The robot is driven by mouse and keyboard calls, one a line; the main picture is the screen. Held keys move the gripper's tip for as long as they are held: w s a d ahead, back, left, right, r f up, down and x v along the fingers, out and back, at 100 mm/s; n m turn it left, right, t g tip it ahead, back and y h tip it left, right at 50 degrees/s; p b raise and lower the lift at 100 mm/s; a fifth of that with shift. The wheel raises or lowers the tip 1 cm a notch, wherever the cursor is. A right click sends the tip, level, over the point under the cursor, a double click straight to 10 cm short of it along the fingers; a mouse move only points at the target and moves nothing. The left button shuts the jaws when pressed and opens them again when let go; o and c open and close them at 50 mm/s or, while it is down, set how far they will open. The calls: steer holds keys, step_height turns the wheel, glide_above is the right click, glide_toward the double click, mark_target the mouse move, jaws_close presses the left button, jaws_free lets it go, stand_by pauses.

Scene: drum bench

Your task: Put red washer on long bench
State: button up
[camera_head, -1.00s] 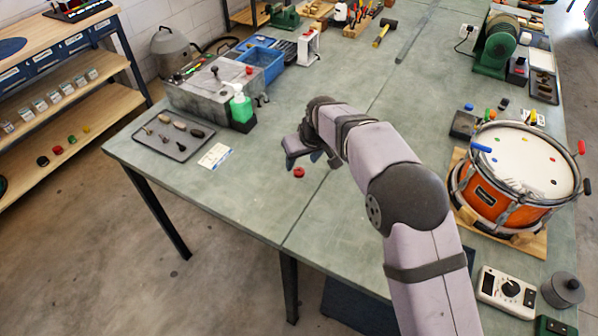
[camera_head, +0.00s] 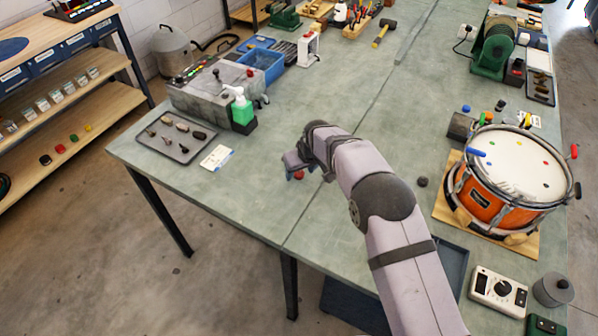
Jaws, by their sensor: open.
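A small red washer (camera_head: 299,175) lies on the green-topped long bench (camera_head: 225,187), left of the bench's seam. My gripper (camera_head: 296,172) is right at the washer, pointing down, and partly covers it in this view. The jaws are open. Whether the fingers stand around the washer or just beside it cannot be told from here.
An orange drum (camera_head: 487,195) sits on a wooden board at the right. The bench's front edge is near my gripper.

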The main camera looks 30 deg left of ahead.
mark_target(301, 175)
steer(key=shift+f, duration=0.15)
steer(key=c, duration=1.2)
steer(key=shift+c, duration=0.2)
step_height(301, 175, up, 10)
steer(key=b, duration=0.3)
